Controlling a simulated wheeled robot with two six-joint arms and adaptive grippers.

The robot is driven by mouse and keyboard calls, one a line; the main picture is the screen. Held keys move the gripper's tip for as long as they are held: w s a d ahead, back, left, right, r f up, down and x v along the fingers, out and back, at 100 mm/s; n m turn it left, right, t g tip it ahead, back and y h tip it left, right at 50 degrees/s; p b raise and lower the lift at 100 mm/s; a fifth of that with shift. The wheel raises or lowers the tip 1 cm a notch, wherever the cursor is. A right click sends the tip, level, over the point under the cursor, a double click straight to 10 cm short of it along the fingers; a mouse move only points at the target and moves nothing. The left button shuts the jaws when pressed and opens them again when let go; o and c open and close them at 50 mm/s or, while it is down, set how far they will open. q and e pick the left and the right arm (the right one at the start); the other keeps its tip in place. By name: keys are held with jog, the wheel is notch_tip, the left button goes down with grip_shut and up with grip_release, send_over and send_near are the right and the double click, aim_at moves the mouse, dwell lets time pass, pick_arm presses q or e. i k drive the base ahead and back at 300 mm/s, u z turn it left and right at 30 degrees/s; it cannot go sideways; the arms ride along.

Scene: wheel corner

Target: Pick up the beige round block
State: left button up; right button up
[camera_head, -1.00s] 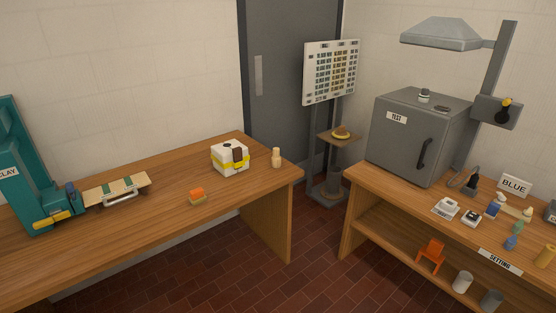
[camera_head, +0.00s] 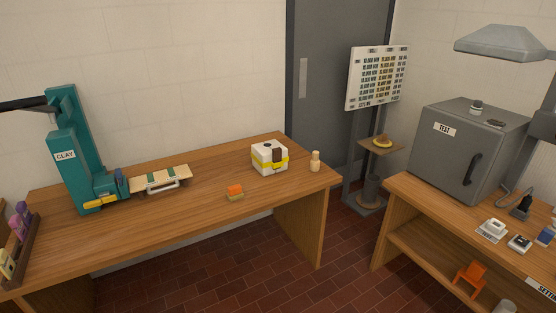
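A small beige rounded piece (camera_head: 315,161), shaped like a peg with a narrower neck, stands upright near the right end of the left wooden table. It is the clearest beige round thing in view; whether it is the block named in the task I cannot tell. A rack (camera_head: 20,246) at the left edge holds several small purple and beige blocks, partly cut off by the frame. Neither of my grippers shows in this view.
A white box with a yellow band (camera_head: 269,157) stands left of the beige piece. A teal CLAY machine (camera_head: 75,160) stands at left. The right bench holds a grey TEST cabinet (camera_head: 462,150).

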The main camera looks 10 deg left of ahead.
aim_at(314, 166)
jog(key=z, duration=0.25)
jog(key=i, duration=0.65)
jog(key=z, duration=0.55)
jog(key=i, duration=1.35)
